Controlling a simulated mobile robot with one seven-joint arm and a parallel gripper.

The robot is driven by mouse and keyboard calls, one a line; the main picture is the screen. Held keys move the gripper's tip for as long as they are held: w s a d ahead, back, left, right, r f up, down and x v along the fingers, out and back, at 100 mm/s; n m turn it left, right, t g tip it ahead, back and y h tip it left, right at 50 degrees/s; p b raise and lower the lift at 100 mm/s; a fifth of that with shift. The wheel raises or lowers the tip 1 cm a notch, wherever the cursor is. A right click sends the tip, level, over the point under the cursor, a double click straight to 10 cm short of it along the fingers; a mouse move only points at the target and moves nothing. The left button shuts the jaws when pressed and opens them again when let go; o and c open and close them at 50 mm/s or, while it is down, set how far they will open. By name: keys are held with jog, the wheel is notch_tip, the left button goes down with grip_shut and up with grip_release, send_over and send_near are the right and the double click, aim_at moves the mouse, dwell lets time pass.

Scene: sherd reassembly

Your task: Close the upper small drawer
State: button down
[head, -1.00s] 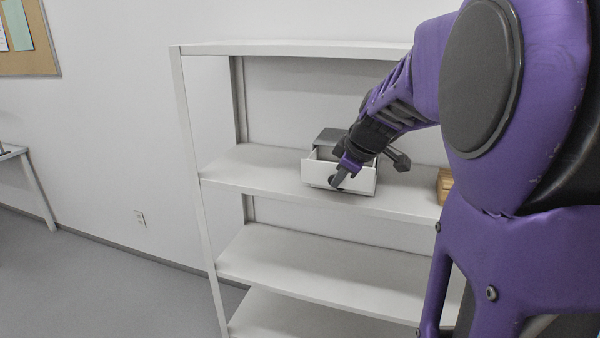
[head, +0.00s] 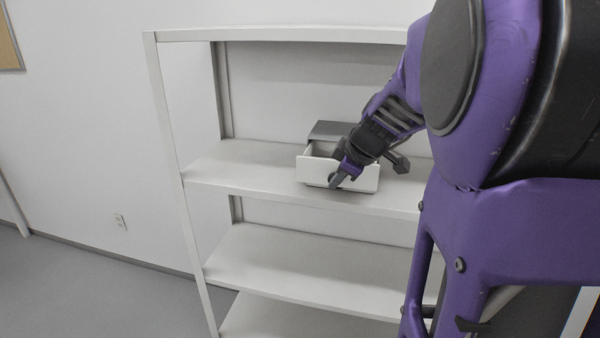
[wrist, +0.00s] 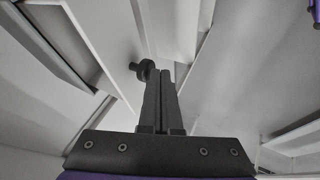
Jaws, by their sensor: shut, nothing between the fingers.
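A small cabinet with a grey top (head: 326,130) stands on a white shelf. Its white drawer (head: 313,172) is pulled out toward me, and the open inside shows partly behind my arm. In the wrist view, a dark round knob (wrist: 143,70) sits on the white drawer front (wrist: 110,45). My gripper (head: 337,183) is at the drawer front. Its two dark fingers (wrist: 158,74) are together and empty, beside the knob. I cannot tell whether they touch the knob or the front. My arm hides part of the cabinet.
The drawer's shelf board (head: 235,170) is bare to the left of the cabinet. An upright post (head: 170,120) bounds the rack on the left. The top board (head: 290,35) is above, and a lower shelf (head: 290,262) is empty.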

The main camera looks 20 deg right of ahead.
jog(key=w+d+b, duration=0.1)
jog(key=w+d, duration=0.1)
jog(key=w, duration=0.1)
jog(key=w+d, duration=0.2)
jog(key=w, duration=0.1)
jog(key=w+d+b, duration=0.1)
jog(key=w+d, duration=0.1)
jog(key=w, duration=0.1)
jog(key=shift+b, duration=0.3)
jog(key=shift+w+d, duration=0.2)
jog(key=shift+r, duration=0.15)
